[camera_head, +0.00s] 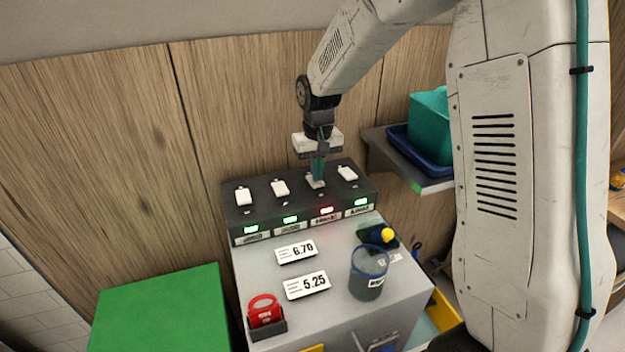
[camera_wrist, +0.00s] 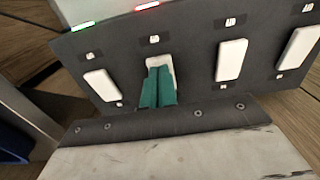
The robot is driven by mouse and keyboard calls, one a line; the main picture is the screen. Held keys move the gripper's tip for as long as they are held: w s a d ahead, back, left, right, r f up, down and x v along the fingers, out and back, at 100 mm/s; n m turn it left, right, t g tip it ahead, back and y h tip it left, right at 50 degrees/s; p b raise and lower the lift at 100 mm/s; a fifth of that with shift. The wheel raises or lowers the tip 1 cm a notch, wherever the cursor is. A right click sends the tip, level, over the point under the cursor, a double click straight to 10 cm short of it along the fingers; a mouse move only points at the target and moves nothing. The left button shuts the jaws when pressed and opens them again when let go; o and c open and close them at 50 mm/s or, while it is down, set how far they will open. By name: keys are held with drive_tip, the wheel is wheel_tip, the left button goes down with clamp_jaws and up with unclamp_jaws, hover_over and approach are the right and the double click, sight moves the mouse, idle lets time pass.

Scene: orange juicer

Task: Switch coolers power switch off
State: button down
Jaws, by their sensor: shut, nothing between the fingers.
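A dark switch panel (camera_head: 262,208) on the grey cabinet carries a row of white rocker switches above indicator lights and small labels. The label words are too small to read surely, so I cannot tell which one says coolers. My gripper (camera_head: 317,178) is shut and points down at the third switch from the left (camera_head: 311,183). In the wrist view its teal fingertips (camera_wrist: 159,70) overlap that white switch (camera_wrist: 153,61) and seem to touch it. The light below this switch (camera_head: 327,210) is red. The other lights, such as the rightmost (camera_head: 361,201), are green in the head view.
The cabinet top holds price signs (camera_head: 296,251), a red device (camera_head: 264,311), a clear jug (camera_head: 368,278) and a yellow-knobbed item (camera_head: 387,235). A shelf with a blue tray (camera_head: 420,175) and teal box (camera_head: 430,118) is right. A green box (camera_head: 160,310) stands left.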

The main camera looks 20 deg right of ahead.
drive_tip(key=shift+f, duration=0.6)
drive_tip(key=shift+r, duration=3.55)
drive_tip(key=s+d+r, duration=0.1)
drive_tip(key=s+r, duration=0.2)
drive_tip(key=s, duration=0.8)
drive_tip(key=s+r+t, duration=0.1)
drive_tip(key=s+r, duration=0.2)
drive_tip(key=s, duration=0.8)
drive_tip(key=s+d+r, duration=0.1)
drive_tip(key=s+r, duration=0.2)
drive_tip(key=s, duration=0.9)
drive_tip(key=shift+d+r, duration=0.15)
drive_tip(key=shift+d, duration=0.15)
